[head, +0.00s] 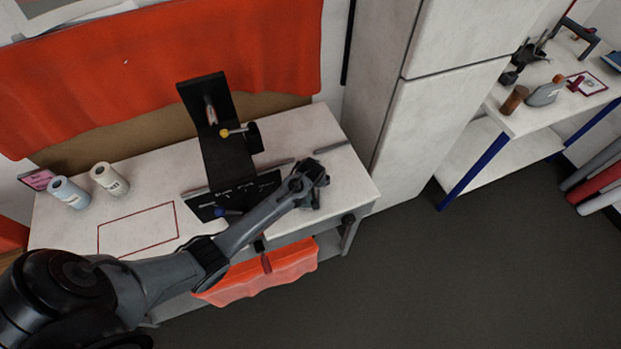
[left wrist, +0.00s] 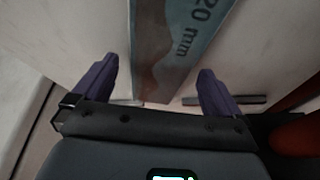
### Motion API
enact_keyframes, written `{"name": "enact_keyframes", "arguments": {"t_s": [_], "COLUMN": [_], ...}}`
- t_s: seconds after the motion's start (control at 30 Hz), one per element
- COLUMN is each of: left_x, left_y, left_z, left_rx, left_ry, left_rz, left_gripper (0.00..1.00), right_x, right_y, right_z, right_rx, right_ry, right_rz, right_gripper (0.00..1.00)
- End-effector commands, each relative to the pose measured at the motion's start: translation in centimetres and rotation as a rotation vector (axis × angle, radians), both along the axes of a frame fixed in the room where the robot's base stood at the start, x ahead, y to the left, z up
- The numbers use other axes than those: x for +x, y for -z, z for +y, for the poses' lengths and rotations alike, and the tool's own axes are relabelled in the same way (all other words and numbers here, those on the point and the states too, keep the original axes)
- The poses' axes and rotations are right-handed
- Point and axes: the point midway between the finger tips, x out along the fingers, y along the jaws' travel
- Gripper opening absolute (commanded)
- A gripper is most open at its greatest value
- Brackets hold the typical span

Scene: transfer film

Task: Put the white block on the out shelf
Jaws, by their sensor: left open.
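My left arm reaches from the lower left across the white bench. My left gripper (head: 312,180) is over the bench's right part, right of the black press-like stand (head: 222,150). In the left wrist view, the gripper (left wrist: 157,66) is open, its two purple fingers apart. Between and beyond them is a grey-blue and brown strip marked "20 mm" (left wrist: 185,40); I cannot tell whether it touches the fingers. No white block can be made out for certain, and the arm may hide part of the bench. I cannot tell which surface is the out shelf. My right gripper is not in view.
A tall pale cabinet (head: 436,110) is at right; beyond is a blue-legged table (head: 522,120) with tools.

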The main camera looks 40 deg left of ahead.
Motion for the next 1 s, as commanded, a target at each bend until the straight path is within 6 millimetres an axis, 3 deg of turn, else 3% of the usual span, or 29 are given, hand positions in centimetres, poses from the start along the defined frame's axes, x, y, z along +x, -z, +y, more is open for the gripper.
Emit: {"name": "enact_keyframes", "arguments": {"t_s": [0.6,0.87,1.0], "left_x": [-2.8,-3.7,-6.4], "left_y": [-9.1,-10.3,-9.7], "left_z": [-2.5,-3.3,-5.2], "left_rx": [0.002,-0.002,-0.006], "left_ry": [0.001,0.017,0.119], "left_rz": [-0.003,0.004,0.027], "left_gripper": [0.99,0.99,0.99], "right_x": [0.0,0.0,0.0], "right_y": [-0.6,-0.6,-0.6], "right_z": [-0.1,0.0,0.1], "right_rx": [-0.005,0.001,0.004], "right_ry": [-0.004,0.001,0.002], "right_rz": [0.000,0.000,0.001], "right_gripper": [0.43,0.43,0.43]}}
